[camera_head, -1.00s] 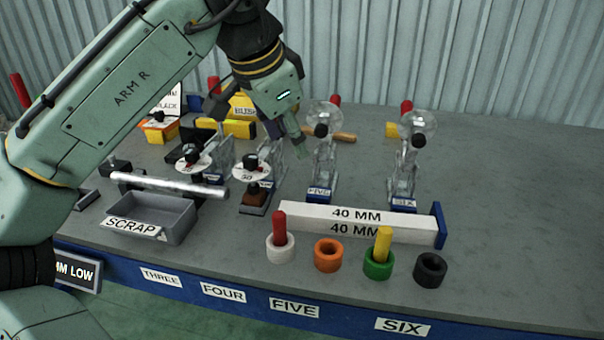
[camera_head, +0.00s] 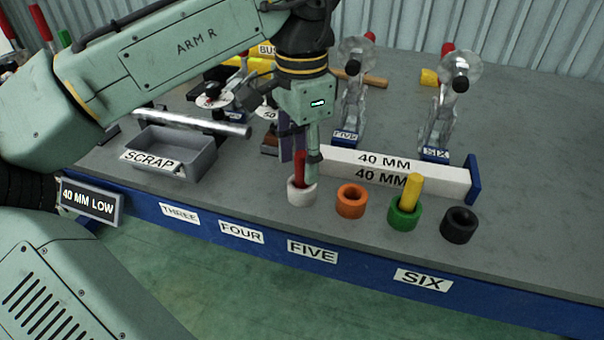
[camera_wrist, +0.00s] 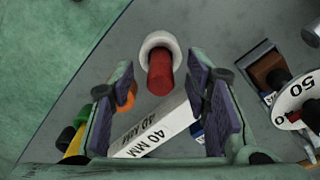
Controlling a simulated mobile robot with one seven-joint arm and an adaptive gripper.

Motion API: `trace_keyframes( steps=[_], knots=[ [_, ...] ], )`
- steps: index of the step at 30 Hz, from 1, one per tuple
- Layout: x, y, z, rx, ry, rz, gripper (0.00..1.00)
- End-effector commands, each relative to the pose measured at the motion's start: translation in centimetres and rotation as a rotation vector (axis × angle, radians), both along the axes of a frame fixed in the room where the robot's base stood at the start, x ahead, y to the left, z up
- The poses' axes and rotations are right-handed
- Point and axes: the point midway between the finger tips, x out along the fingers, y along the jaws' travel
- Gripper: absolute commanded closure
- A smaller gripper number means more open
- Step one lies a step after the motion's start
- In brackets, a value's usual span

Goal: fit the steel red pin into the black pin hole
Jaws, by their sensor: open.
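The red pin (camera_head: 299,183) stands upright in the white ring-shaped holder (camera_head: 302,196). In the wrist view the red pin (camera_wrist: 160,75) shows between the finger lines, with the white holder (camera_wrist: 147,42) at its base. My gripper (camera_head: 300,165) is open and low over the white holder, one finger to each side of the pin. In the wrist view my gripper (camera_wrist: 163,85) has its fingers apart with a gap to the pin on both sides. The black pin hole (camera_head: 459,225) is an empty black ring at the right end of the row.
An empty orange ring (camera_head: 350,202) and a green ring (camera_head: 404,217) with a yellow pin (camera_head: 413,190) stand between white and black. A white 40 MM bar (camera_head: 440,180) lies just behind the row. A scrap tray (camera_head: 195,165) is at left. The table's blue front edge is close.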

Motion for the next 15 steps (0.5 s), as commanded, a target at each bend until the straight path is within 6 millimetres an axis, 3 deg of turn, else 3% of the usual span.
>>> trace_keyframes(
  steps=[5, 12, 15],
  knots=[
    [0.1, 0.0, -1.8, 0.0, -0.002, 0.001, 0.57],
    [0.1, 0.0, -1.9, -0.001, -0.003, 0.0, 0.57],
    [0.1, 0.0, -1.9, -0.001, -0.003, 0.0, 0.64]
  ],
)
